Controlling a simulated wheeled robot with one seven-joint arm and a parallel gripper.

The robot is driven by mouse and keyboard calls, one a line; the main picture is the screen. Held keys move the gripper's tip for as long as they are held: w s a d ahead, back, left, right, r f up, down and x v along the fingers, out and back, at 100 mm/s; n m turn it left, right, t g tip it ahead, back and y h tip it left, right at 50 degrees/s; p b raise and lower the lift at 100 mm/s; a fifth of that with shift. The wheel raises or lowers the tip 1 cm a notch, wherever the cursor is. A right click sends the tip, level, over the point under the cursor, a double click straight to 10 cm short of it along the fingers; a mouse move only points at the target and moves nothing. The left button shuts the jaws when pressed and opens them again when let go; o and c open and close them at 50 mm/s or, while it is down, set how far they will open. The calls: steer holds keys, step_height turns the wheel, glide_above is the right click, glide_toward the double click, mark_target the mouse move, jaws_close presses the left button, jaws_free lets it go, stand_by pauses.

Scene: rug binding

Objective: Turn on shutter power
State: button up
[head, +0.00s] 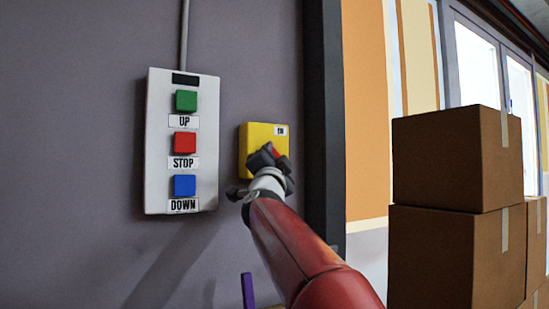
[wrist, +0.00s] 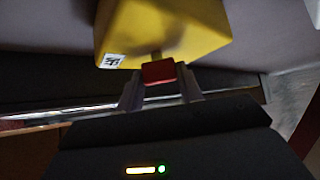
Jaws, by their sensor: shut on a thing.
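A yellow switch box (head: 257,135) with a small white label is on the grey wall, right of a white control panel (head: 152,130). In the wrist view the yellow box (wrist: 165,28) fills the top, with its label at the lower left. A red switch handle (wrist: 158,72) sticks out of the box on a short stem. My gripper (wrist: 160,84) is at the handle, with one finger on each side, and is shut on it. In the head view my gripper (head: 266,162) covers the lower part of the box and most of the handle.
The panel carries a green UP button (head: 186,101), a red STOP button (head: 184,143) and a blue DOWN button (head: 184,186). A dark post (head: 322,110) stands right of the box. Stacked cardboard boxes (head: 457,160) stand at the right. A purple object (head: 247,290) shows low down.

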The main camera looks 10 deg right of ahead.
steer(key=o, duration=1)
steer(key=b+v, duration=0.3)
steer(key=v, duration=0.4)
steer(key=shift+s+a+f, duration=0.1)
steer(key=shift+s+f, duration=0.1)
steer(key=shift+s, duration=0.15)
